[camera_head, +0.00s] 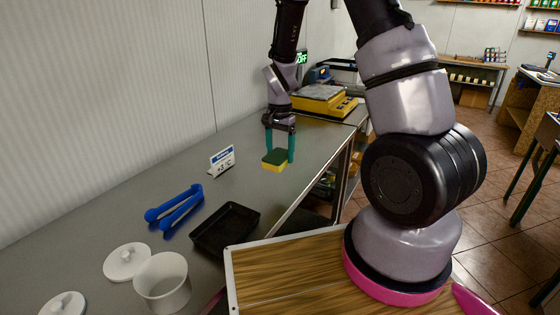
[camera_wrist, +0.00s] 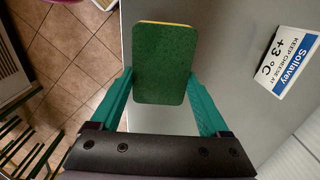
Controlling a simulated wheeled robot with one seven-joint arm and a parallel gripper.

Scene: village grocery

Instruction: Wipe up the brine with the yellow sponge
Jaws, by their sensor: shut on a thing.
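My gripper (camera_head: 279,148) is shut on the yellow sponge (camera_head: 273,166), with one green finger on each side of it. The sponge has a dark green top layer over yellow and hangs over the steel counter near its front edge. I cannot tell from the head view whether it touches the counter. In the wrist view the sponge's green face (camera_wrist: 160,65) fills the space between the fingers, with a thin yellow rim at the far end. No brine can be made out on the counter in either view.
Blue tongs (camera_head: 176,208), a black tray (camera_head: 226,228), a white tub (camera_head: 162,281) and white lids (camera_head: 127,261) are nearer. A yellow scale (camera_head: 321,99) stands behind. The counter (camera_head: 185,172) around the sponge is clear.

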